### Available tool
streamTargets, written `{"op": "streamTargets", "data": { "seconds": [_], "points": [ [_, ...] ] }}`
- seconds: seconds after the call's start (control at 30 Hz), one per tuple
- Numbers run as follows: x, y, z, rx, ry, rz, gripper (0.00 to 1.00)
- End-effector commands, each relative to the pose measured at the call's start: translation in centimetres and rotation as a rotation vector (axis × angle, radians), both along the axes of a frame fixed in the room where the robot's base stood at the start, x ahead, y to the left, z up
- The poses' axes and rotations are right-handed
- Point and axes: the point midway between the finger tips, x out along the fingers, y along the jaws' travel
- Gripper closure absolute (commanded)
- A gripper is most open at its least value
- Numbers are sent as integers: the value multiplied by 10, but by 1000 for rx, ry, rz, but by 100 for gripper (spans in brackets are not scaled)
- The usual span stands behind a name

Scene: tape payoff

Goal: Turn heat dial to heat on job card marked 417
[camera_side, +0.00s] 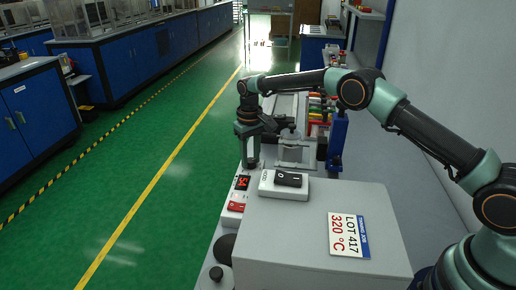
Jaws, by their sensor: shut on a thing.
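The job card (349,235) lies on the grey cabinet top and reads LOT 417, 320 °C. The thing is too small to name surely. A black round knob (216,273) sits at the lower left, beside a dark disc (225,248); I cannot tell whether it is the heat dial. A small display (241,183) shows red digits, hard to read.
A white box with a black rocker switch (288,179) stands on the cabinet's (290,235) far edge. Coloured items (319,108) stand in a row behind my gripper. The green floor (170,150) at left is open.

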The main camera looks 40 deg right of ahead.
Motion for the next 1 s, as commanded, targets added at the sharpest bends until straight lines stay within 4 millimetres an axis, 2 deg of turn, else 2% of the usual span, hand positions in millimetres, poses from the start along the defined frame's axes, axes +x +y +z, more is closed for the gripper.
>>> {"op": "streamTargets", "data": {
  "seconds": [0.03, 1.0],
  "points": [
    [-2, 5, -2, -1, 8, -35, 100],
    [0, 5, -2, -32, 44, -956, 100]
  ]
}}
